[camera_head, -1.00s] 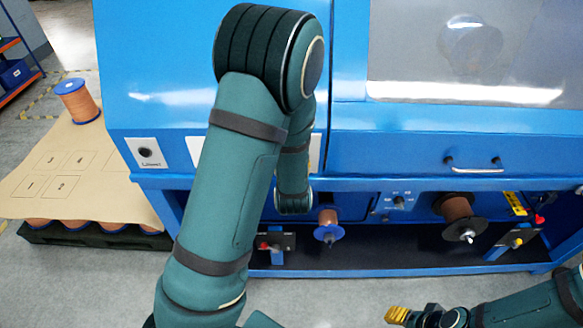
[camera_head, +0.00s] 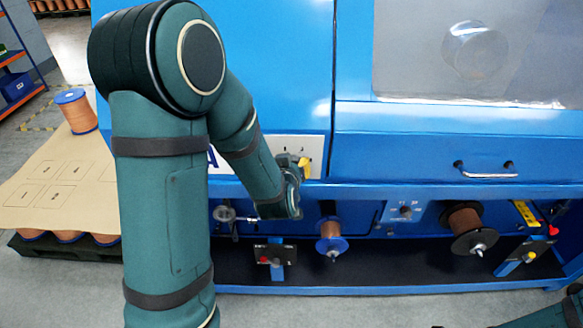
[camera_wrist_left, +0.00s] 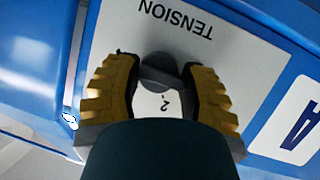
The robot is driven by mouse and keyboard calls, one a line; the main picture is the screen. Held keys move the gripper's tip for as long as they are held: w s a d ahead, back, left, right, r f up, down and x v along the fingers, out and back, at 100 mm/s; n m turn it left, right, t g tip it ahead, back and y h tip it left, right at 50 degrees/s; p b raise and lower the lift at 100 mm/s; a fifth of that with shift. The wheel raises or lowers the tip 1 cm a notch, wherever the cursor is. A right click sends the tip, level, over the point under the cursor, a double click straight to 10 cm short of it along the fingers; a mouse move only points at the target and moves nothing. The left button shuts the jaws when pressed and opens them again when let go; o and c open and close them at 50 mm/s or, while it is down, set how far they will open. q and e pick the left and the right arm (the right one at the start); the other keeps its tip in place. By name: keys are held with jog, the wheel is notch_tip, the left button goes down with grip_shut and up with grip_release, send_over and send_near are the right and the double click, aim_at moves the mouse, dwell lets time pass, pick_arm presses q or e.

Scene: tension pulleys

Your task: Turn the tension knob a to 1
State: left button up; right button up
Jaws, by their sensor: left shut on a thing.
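The tension knob (camera_wrist_left: 160,70) is a dark grey knob on a white panel (camera_wrist_left: 233,55) lettered TENSION, with a blue letter A beside it. My left gripper (camera_wrist_left: 160,82) has yellow ribbed fingers, one on each side of the knob, and is shut on it. A printed "2" shows between the fingers; the other scale marks and the knob's pointer are hidden or unclear. In the head view my left gripper (camera_head: 303,165) is at the white panel (camera_head: 297,144) on the blue machine, and hides the knob. My right gripper is out of view.
Below the panel are a spool with a blue flange (camera_head: 330,238), a larger copper spool (camera_head: 466,228) and a small dial (camera_head: 405,211). A door handle (camera_head: 486,171) sticks out at right. Cardboard (camera_head: 60,180) with a copper spool (camera_head: 77,112) is at left.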

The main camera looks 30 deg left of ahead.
aim_at(296, 130)
pick_arm(q)
jog(key=shift+d, duration=0.25)
jog(key=o, duration=1.1)
jog(key=shift+w, duration=0.1)
jog(key=shift+a+r, duration=0.1)
jog(key=shift+r, duration=0.05)
jog(key=shift+r, duration=0.25)
notch_tip(296, 130, up, 9)
jog(key=shift+r, duration=0.15)
